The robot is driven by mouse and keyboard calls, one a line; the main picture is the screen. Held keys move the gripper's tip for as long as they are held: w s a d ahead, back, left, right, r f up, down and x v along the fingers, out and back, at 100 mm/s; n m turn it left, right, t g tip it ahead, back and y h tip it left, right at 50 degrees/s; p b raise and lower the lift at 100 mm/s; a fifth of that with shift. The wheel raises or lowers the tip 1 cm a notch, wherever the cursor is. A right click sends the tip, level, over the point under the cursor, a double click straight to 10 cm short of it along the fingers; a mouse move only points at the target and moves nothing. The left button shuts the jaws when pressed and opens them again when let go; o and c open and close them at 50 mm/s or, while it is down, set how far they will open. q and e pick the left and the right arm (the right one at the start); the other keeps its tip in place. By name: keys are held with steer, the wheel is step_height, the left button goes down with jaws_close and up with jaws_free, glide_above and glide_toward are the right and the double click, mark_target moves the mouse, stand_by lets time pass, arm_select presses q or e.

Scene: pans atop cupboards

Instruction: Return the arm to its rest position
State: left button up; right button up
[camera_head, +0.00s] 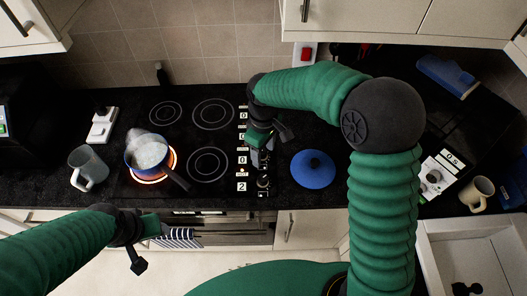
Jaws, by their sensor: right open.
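My right arm (385,190) is green and ribbed with dark joints. It bends over the counter, and its open gripper (272,148) hangs beside the hob's row of knobs, with no object seen in it. My left arm (60,245) comes in from the lower left. Its gripper (138,254) is in front of the counter near the striped towel, and I cannot tell its jaw state. A blue pan (130,158) with white steaming contents stands on the glowing front left burner. A blue lid (313,169) lies on the counter right of the knobs.
The black hob (190,135) has several rings. A grey mug (88,166) stands left of the pan. A striped towel (177,237) hangs on the oven front. A cream mug (477,193) is at the right. Wall cupboards (390,18) overhang the counter.

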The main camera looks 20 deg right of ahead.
steer(key=shift+r, duration=0.15)
steer(key=s+d+f+m+t+b, duration=0.1)
steer(key=s+d+f+m+b, duration=0.1)
steer(key=s, duration=0.5)
steer(key=s+d+f+m+t+b, duration=0.1)
steer(key=s+d+f+m+b, duration=0.2)
steer(key=s, duration=0.4)
steer(key=f+m, duration=0.1)
steer(key=m, duration=0.1)
steer(key=shift+s+f+m+t, duration=0.3)
steer(key=shift+f+m, duration=0.1)
steer(key=shift+s, duration=0.1)
steer(key=shift+d, duration=0.1)
stand_by(0.4)
